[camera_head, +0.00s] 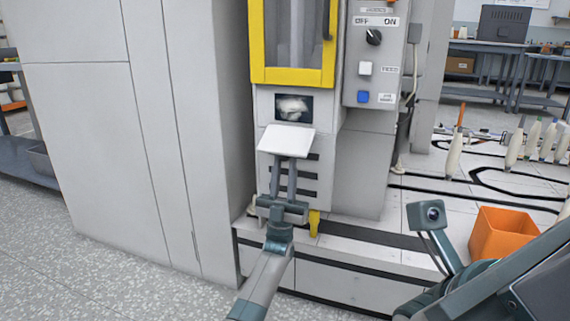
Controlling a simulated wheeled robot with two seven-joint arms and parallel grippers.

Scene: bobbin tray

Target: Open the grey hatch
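The light grey hatch (286,141) is a flap on the front of the machine, below the yellow-framed door. It is tilted outward, and the dark opening (293,107) above it shows with whitish material inside. My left gripper (283,180) is just below the hatch with its fingers pointing up. A gap shows between the two fingers, and their tips are hidden at or behind the flap's lower edge. I cannot tell if they touch it. My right arm (480,285) is at the lower right; its gripper does not show.
A yellow-framed door (293,76) is above the opening, with a control box (374,55) to its right. A tall grey cabinet (130,130) stands at the left. An orange bin (500,234) and several bobbins (456,150) are on the right. A yellow tab (314,222) is beside my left gripper.

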